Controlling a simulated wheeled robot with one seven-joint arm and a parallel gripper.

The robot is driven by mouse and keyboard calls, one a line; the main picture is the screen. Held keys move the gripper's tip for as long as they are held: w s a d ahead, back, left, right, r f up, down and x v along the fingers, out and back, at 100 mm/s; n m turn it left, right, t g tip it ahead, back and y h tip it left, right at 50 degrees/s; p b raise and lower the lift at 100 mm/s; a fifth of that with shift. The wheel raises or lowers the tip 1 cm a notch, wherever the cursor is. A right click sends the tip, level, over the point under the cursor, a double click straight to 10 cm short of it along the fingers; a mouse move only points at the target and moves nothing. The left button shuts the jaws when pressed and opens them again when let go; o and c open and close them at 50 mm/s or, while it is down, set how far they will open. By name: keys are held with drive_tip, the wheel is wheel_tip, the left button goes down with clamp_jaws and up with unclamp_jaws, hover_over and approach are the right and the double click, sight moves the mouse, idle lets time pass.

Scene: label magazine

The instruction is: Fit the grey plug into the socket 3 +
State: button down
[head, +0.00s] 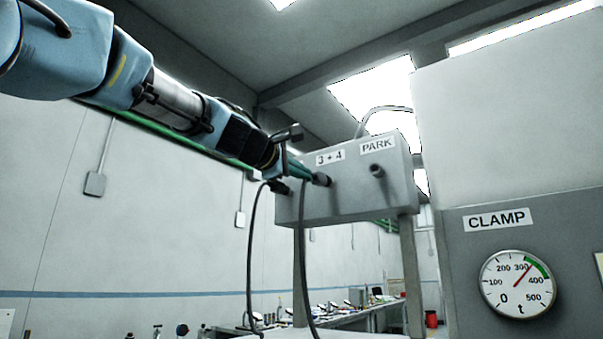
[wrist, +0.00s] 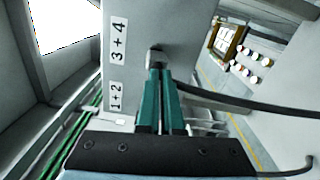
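The socket 3 + 4 (head: 322,180) is a dark round fitting under its "3 + 4" label on the grey box. In the wrist view a grey round end (wrist: 156,56) shows beside that label, just beyond my fingertips. My gripper (head: 308,174) has green fingers, close together in the wrist view (wrist: 160,88), and points at this socket. It appears shut on the grey plug, mostly hidden by the fingers. A black cable (wrist: 240,101) leaves near the fingertips and hangs down in the head view. I cannot tell whether the plug is inside the socket or just in front of it.
The grey box (head: 352,204) stands on posts and also carries a PARK fitting (head: 377,171) to the right. A dark connector (head: 279,187) with a second hanging cable is at the left. A clamp gauge (head: 518,284) is on the right panel. A "1+2" label (wrist: 116,97) shows.

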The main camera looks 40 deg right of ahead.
drive_tip(key=shift+f, duration=0.3)
drive_tip(key=b+v, duration=0.5)
drive_tip(key=v, duration=0.8)
